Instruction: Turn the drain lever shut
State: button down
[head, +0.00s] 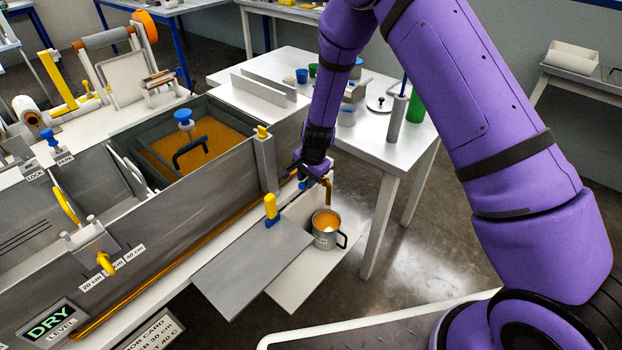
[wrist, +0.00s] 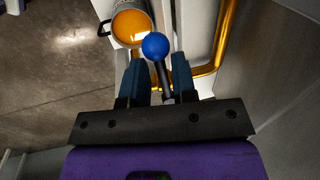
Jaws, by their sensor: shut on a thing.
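The drain lever has a blue ball knob (wrist: 155,46) on a dark stem in the wrist view. My gripper (wrist: 159,68) is shut on its stem, one dark blue finger on each side, with the knob past the fingertips. In the head view my gripper (head: 303,172) is at the tank's near right corner, beside the copper drain pipe and spout (head: 328,192); it mostly hides the lever there. A metal mug (head: 325,238) with amber liquid stands below the spout, and it also shows in the wrist view (wrist: 131,24). I cannot tell whether liquid is flowing.
The grey tank (head: 215,215) holds amber resin (head: 205,142) with a dark handle in it. A yellow-topped blue lever (head: 271,210) stands close left of my gripper, above a grey sloping plate (head: 250,262). A white table (head: 385,130) with cups is behind. A display (head: 50,325) reads DRY LEVEL.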

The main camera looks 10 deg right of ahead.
jog(key=shift+w+a+m, duration=0.15)
jog(key=shift+a+m, duration=0.1)
jog(key=shift+m, duration=0.05)
jog(key=c, duration=1.2)
grip_release()
jog(key=r, duration=0.3)
jog(key=s+d+r, duration=0.1)
jog(key=r, duration=0.6)
jog(key=shift+s+d+r, duration=0.2)
jog(key=shift+s+r, duration=0.1)
jog(key=shift+s, duration=0.05)
